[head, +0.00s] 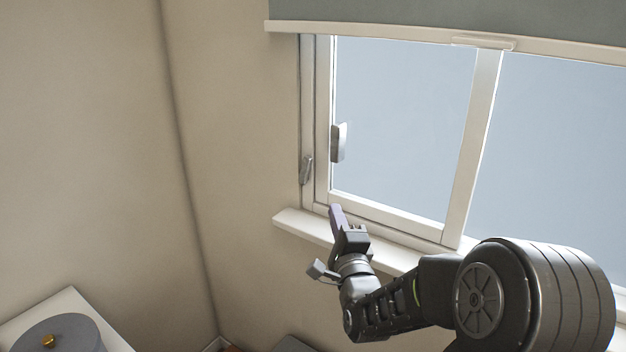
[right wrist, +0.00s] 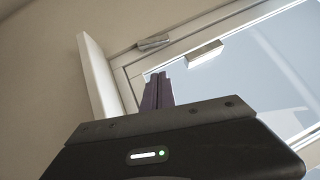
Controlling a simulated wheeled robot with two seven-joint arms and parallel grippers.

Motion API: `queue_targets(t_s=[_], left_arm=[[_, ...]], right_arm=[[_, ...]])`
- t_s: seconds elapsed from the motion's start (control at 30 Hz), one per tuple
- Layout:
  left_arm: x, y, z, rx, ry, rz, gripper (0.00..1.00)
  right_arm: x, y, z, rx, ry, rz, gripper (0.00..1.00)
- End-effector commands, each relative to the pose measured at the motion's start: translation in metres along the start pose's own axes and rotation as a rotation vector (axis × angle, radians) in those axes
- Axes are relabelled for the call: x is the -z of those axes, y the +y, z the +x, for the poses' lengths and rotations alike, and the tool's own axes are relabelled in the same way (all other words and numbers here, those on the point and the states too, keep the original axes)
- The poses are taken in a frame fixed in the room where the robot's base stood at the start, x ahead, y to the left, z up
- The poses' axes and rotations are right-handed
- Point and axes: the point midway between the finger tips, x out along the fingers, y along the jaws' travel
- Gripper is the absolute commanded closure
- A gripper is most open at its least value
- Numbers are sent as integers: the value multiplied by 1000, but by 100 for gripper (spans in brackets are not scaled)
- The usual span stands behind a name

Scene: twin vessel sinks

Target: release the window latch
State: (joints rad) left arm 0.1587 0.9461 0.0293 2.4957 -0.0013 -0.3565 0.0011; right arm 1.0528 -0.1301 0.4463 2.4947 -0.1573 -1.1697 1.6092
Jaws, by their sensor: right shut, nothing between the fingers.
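The window (head: 400,120) has a white frame and a sash around pale glass. A small grey lever-like latch (head: 307,169) sits on the left frame post; it also shows in the right wrist view (right wrist: 153,42). A pale block-like handle (head: 339,143) is on the sash's left edge, and in the right wrist view (right wrist: 204,53) it is right of the latch. My right gripper (head: 335,210) is shut and empty, its dark fingers pointing up, below both fittings and apart from them. Its fingers also show in the right wrist view (right wrist: 158,76). My left gripper is not in view.
The white sill (head: 300,228) runs under the window, partly behind my right gripper and arm. A grey blind (head: 450,15) with a white bottom bar hangs across the top. A grey round object with a gold knob (head: 49,341) is at lower left. The wall left of the window is bare.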

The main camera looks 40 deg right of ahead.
Motion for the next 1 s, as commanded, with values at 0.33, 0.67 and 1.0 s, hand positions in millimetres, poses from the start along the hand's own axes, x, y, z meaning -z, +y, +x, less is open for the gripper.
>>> queue_targets(t_s=[0.33, 0.67, 1.0], left_arm=[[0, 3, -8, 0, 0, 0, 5], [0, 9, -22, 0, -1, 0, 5], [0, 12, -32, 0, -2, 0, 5]], right_arm=[[0, -1, 37, -2, 2, 2, 100], [1, 0, 103, -3, 3, 4, 100], [-27, 0, 127, -2, 1, 1, 100]])
